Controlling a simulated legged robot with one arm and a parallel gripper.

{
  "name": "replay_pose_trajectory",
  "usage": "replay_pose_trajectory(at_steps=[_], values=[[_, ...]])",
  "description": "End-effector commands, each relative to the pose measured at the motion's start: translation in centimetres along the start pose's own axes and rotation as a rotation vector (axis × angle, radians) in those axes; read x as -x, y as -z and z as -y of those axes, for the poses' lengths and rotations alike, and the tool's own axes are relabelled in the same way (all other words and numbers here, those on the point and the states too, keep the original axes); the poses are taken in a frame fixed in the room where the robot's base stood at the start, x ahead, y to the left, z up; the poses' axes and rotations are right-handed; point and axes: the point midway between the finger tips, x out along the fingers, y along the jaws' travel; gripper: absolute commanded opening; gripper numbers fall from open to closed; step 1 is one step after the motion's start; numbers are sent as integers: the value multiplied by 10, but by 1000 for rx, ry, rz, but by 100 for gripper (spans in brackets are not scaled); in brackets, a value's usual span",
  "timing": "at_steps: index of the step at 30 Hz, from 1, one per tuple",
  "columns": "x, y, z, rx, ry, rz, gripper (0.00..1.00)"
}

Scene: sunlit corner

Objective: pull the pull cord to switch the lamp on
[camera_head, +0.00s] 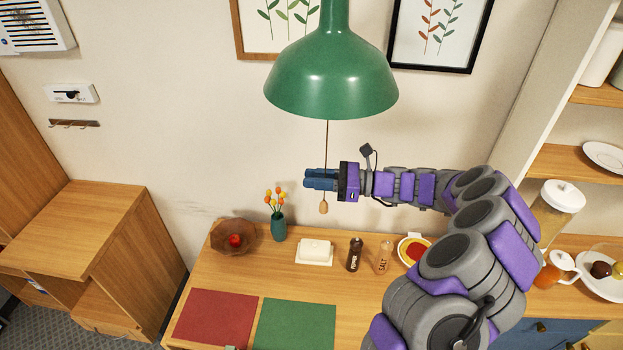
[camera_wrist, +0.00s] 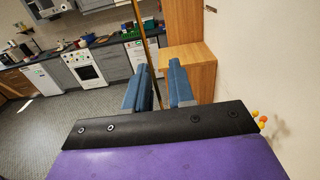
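The green lamp (camera_head: 332,80) hangs above the table in the head view. Its thin pull cord (camera_head: 327,142) hangs down from under the shade and ends in a small wooden knob (camera_head: 323,207). My gripper (camera_head: 308,179) reaches in from the right at the cord's lower part, just above the knob, with its blue fingers pointing left. In the wrist view my gripper (camera_wrist: 162,75) is open, with a gap between the fingers. The cord (camera_wrist: 146,50) runs down into that gap. The knob cannot be made out in the wrist view. Whether either finger touches the cord is unclear.
Below on the wooden table (camera_head: 335,290) are a bowl (camera_head: 222,241), a flower vase (camera_head: 279,226), a butter dish (camera_head: 314,251), and pepper (camera_head: 354,254) and salt (camera_head: 384,257) shakers. Shelves (camera_head: 560,165) stand at right. The air left of my gripper is clear.

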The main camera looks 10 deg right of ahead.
Motion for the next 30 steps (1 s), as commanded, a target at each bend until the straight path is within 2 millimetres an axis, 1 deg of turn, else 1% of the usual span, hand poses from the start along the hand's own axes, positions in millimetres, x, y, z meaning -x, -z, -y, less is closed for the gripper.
replay_pose_trajectory(at_steps=[1, 6, 7, 21, 30], values=[[1, 0, 0, 0, 1, 0, 18], [-4, 0, -1, 1, 1, -2, 2], [-4, 0, -1, 1, 1, -3, 0], [-10, 0, -1, 1, 0, -5, 0], [-12, 6, -2, 0, -2, -7, 0]])
